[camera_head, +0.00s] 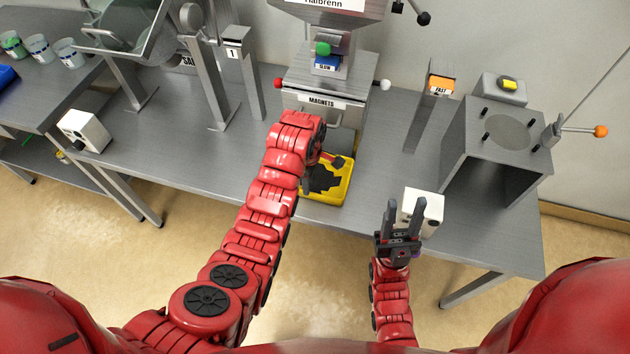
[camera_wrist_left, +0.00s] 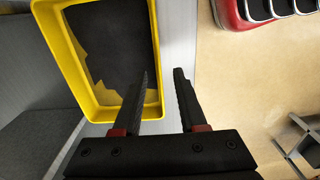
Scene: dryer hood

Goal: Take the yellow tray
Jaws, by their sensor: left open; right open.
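The yellow tray (camera_head: 343,190) sits on the grey table below the machine labelled MAGNETS, near the table's front edge, with dark material inside. In the left wrist view the tray (camera_wrist_left: 66,60) fills the upper left. My left gripper (camera_head: 335,160) is at the tray, partly hidden by its own wrist in the head view. In the left wrist view the gripper (camera_wrist_left: 166,75) is open, one finger over the tray's inside and the other outside its right wall. Contact is not clear. My right gripper (camera_head: 404,204) is open and empty, right of the tray by the table's front edge.
A white box (camera_head: 424,210) stands at the table edge behind my right gripper. The MAGNETS machine (camera_head: 320,95) rises behind the tray. A grey metal housing (camera_head: 500,150) stands at the right. Another white box (camera_head: 85,130) is at the left. The tabletop left of my left arm is mostly clear.

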